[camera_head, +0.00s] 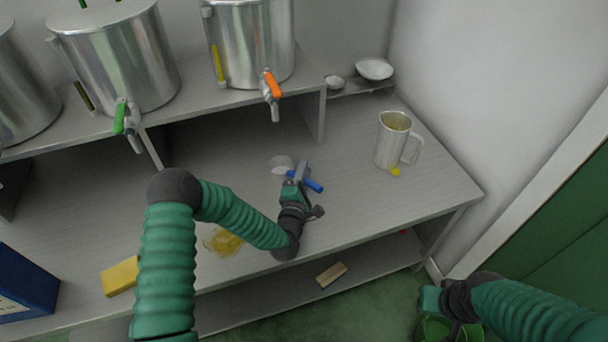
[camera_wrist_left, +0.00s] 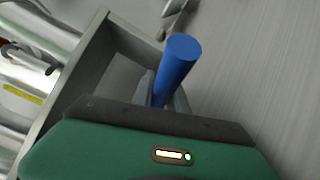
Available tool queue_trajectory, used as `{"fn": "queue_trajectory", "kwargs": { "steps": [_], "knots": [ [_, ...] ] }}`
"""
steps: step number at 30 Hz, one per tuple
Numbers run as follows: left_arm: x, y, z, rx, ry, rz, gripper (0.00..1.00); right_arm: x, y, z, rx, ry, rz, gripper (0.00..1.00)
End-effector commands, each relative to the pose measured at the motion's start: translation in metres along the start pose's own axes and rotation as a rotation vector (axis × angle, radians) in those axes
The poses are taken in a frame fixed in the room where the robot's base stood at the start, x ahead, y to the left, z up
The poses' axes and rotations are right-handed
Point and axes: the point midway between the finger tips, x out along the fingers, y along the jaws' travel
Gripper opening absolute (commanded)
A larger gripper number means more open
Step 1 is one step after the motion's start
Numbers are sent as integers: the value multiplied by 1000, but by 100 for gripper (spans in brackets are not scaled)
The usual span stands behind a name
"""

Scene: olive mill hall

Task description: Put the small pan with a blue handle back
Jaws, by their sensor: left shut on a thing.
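The small pan shows as a pale grey round piece (camera_head: 281,163) with a blue handle (camera_head: 312,184). My left gripper (camera_head: 297,178) is shut on the blue handle, over the middle of the grey bench. In the left wrist view the handle (camera_wrist_left: 180,60) sticks out past the jaws; the pan's bowl is not clear there. The gripper hides part of the pan, and I cannot tell whether it touches the bench. My right gripper (camera_head: 428,300) is at the lower right, in front of the bench; its jaws are not clear.
A metal jug (camera_head: 391,140) stands at right, a yellow thing by its base. A small back shelf (camera_head: 350,90) holds two pale bowls (camera_head: 374,69). Steel tanks (camera_head: 115,60) with taps stand on the raised shelf. A yellow puddle (camera_head: 223,242) and yellow sponge (camera_head: 120,276) lie at left.

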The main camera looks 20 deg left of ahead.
Motion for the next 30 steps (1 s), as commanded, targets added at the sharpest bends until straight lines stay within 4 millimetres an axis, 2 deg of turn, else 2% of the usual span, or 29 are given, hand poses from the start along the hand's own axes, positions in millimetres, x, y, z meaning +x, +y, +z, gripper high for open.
{"fn": "queue_trajectory", "kwargs": {
  "steps": [7,8,12,23,26,30],
  "knots": [
    [0,-2,-1,0,1,-1,0,2,0,0,0,1,0,0],
    [0,-1,-1,-1,1,-2,22,0,0,0,0,1,0,0],
    [0,-1,-1,-1,1,-2,40,0,0,0,0,1,0,0],
    [-4,2,1,-1,1,-3,40,-3,0,-1,0,1,0,0],
    [-20,3,1,-2,1,-4,40,-8,0,-2,0,1,0,0],
    [-57,3,2,-3,1,-8,40,-17,0,-4,0,1,0,0]
  ]
}}
